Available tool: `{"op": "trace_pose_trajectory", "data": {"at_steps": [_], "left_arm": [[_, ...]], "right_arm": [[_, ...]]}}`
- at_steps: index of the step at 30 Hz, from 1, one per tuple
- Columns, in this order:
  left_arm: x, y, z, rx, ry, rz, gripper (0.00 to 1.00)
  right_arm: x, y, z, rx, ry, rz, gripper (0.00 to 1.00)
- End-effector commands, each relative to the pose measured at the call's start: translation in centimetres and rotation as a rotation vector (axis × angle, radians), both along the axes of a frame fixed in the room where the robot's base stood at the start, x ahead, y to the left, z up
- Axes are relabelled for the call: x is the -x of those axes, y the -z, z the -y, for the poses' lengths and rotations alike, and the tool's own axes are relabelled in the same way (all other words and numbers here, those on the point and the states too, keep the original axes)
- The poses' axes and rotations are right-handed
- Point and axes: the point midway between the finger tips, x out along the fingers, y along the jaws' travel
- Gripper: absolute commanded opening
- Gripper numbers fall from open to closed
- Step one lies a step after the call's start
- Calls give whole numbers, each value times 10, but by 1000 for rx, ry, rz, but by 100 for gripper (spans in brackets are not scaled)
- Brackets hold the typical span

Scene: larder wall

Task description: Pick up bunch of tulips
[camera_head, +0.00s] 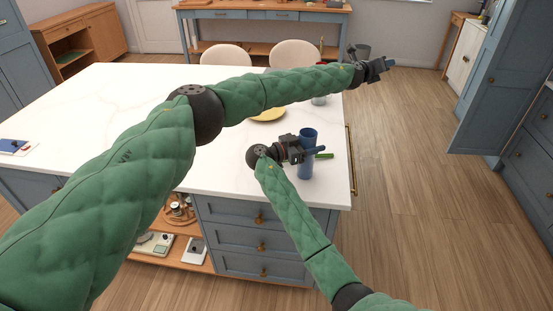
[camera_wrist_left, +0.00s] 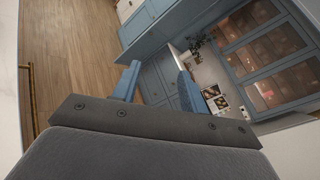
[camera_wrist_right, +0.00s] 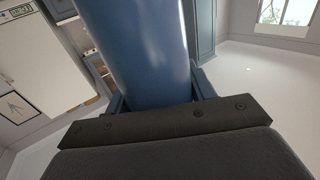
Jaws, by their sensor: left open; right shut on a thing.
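My right gripper (camera_head: 311,151) is shut on a tall blue cylinder-shaped vessel (camera_head: 307,165) near the front right corner of the white island. The same vessel (camera_wrist_right: 150,50) fills the space between the fingers in the right wrist view. A short green piece (camera_head: 325,156) shows just right of the vessel; I cannot tell whether it belongs to the tulips. No tulip blooms can be made out. My left gripper (camera_head: 387,63) is open and empty, stretched out past the island's far right side; its blue fingers (camera_wrist_left: 157,82) stand apart in the left wrist view.
The white island top (camera_head: 110,110) is mostly clear. A yellow plate (camera_head: 268,115) lies partly behind my left arm, with a small glass (camera_head: 319,100) nearby. Two pale chairs (camera_head: 293,53) stand behind the island. Wooden floor (camera_head: 430,170) is free to the right, before blue cabinets (camera_head: 500,85).

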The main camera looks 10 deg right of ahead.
Motion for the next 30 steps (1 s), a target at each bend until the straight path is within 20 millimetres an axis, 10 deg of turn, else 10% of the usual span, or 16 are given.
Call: {"op": "trace_pose_trajectory", "data": {"at_steps": [11,30], "left_arm": [[30,97,-14,-547,382,222,43],[39,198,-158,-1452,802,156,43]], "right_arm": [[0,0,0,0,0,0,24],[0,0,0,0,0,0,24]]}}
